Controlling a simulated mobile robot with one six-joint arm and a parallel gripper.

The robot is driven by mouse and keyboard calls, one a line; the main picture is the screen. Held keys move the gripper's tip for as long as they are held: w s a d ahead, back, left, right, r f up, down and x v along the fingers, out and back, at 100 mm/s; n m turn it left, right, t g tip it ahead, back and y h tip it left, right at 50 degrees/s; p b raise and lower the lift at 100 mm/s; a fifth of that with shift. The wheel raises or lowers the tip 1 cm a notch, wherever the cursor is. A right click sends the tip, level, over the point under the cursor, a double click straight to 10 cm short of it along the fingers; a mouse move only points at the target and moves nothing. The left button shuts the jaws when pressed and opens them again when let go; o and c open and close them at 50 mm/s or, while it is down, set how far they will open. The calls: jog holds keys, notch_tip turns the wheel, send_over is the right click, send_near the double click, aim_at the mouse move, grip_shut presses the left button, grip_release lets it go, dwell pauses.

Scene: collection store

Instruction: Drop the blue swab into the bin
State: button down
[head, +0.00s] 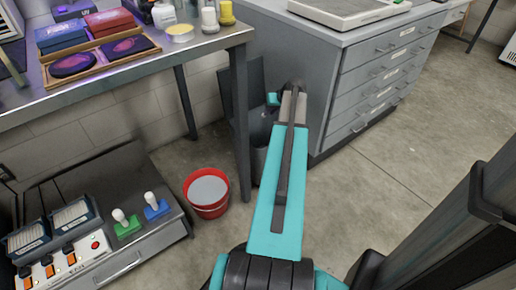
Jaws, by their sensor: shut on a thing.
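I do not see a blue swab anywhere in the head view. A grey bin (259,163) stands on the floor between the steel table and the drawer cabinet. A dark upright panel, which looks like its raised lid, stands behind it. My teal arm reaches forward from the bottom middle and covers part of the bin. The arm's far end is beside the bin, in front of the cabinet's side. My gripper's fingers are hidden behind the arm, so I cannot see what they hold.
A red bucket (208,205) stands left of the bin. A steel table (120,72) with boxes and bottles is at upper left. A low grey unit (165,235) at lower left carries a green and a blue block with white knobs. A drawer cabinet (375,85) stands right; open floor lies before it.

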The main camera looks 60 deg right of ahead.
jog(key=shift+f, duration=0.1)
jog(key=shift+f+b, duration=2.15)
jog(key=shift+f, duration=0.75)
jog(key=c, duration=1.6)
grip_release()
jog(key=p+v, duration=0.4)
jog(key=v, duration=1)
jog(key=shift+w, duration=0.1)
jog(key=shift+f, duration=0.1)
